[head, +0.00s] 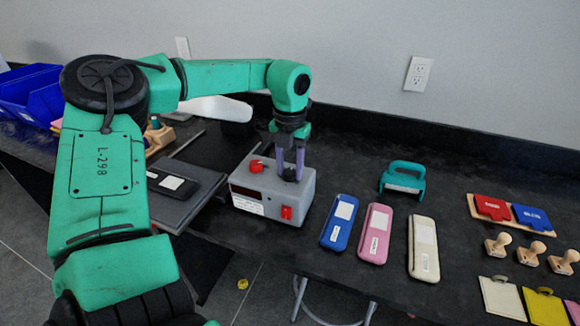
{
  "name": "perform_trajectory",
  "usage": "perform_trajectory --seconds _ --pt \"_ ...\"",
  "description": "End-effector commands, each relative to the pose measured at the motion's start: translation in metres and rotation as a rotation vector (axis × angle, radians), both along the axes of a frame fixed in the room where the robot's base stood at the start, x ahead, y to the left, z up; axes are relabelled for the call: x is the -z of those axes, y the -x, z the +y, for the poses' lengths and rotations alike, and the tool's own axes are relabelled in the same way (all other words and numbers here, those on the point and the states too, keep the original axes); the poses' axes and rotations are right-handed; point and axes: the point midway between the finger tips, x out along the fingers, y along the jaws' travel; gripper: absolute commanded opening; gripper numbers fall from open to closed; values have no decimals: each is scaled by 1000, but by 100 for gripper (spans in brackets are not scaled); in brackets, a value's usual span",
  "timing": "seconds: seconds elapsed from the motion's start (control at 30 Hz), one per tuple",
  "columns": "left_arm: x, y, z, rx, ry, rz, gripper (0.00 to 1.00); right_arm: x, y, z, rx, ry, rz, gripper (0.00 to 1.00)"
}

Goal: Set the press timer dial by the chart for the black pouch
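A black pouch (172,183) with a white label lies on a grey flat plate at left. My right gripper is not in view.
Blue (340,221), pink (375,234) and cream (424,248) pouches lie right of the box. Beyond are a teal-handled tool (402,178), red and blue pads (493,207), wooden stamps (500,246) and coloured tags. Blue bins (32,93) stand far left.

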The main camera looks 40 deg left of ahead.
Motion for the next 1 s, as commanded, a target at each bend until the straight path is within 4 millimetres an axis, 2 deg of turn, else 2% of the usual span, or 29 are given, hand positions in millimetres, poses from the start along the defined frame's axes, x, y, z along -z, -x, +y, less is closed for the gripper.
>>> perform_trajectory --seconds 0.03,0.1,0.57,1.0 --pt "0 0 0 0 0 0 21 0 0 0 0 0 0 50" --pt "0 0 0 0 0 0 0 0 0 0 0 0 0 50" --pt "0 0 0 82 0 -1 0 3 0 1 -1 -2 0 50" --pt "-1 0 0 433 -1 -1 0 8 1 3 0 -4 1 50"
